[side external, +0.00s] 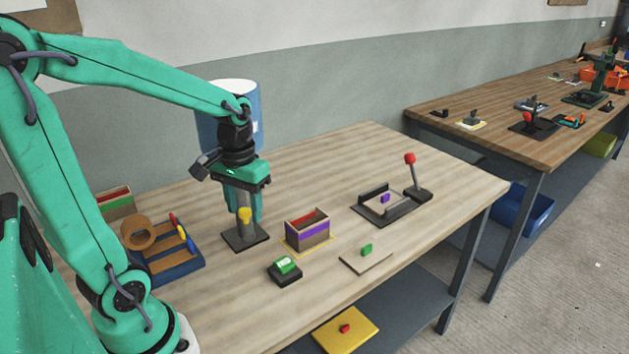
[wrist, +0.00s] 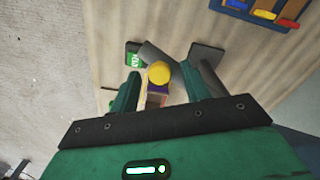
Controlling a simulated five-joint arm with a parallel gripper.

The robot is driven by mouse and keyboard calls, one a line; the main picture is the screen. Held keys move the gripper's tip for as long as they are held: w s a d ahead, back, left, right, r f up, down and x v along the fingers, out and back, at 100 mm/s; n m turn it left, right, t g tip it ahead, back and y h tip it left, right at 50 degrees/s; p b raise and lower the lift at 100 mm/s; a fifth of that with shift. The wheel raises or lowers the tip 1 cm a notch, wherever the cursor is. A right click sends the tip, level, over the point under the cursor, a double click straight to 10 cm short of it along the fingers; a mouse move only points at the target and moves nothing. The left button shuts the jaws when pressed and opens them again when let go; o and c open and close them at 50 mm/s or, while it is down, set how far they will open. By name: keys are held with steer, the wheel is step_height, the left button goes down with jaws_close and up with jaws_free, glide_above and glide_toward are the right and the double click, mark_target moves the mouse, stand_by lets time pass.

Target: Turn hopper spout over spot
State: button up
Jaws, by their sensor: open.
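The hopper is a pale blue drum (side external: 213,132) with a white top, partly hidden behind my arm. Below it a grey post stands on a dark square base (side external: 246,239). A grey spout (wrist: 158,54) with a yellow knob (side external: 245,215) comes off it. The knob also shows in the wrist view (wrist: 159,74). My gripper (wrist: 161,71) is open, pointing down, with one finger on each side of the knob; contact cannot be told. A small box with a purple stripe (side external: 308,234) stands on a yellow-edged spot (side external: 311,253) to the right of the post.
A green button on a dark block (side external: 285,270) sits in front. A red-knobbed lever frame (side external: 416,180) and a thin plate with a green piece (side external: 366,259) lie to the right. A blue tray with a wooden ring (side external: 165,270) stands left. Bare tabletop lies behind.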

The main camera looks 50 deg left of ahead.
steer(key=shift+c, duration=0.5)
jaws_close()
steer(key=shift+w, duration=0.1)
steer(key=w+a+n, duration=0.4)
steer(key=w+n, duration=1)
steer(key=w, duration=0.1)
steer(key=shift+a, duration=0.15)
steer(key=shift+o, duration=0.5)
jaws_free()
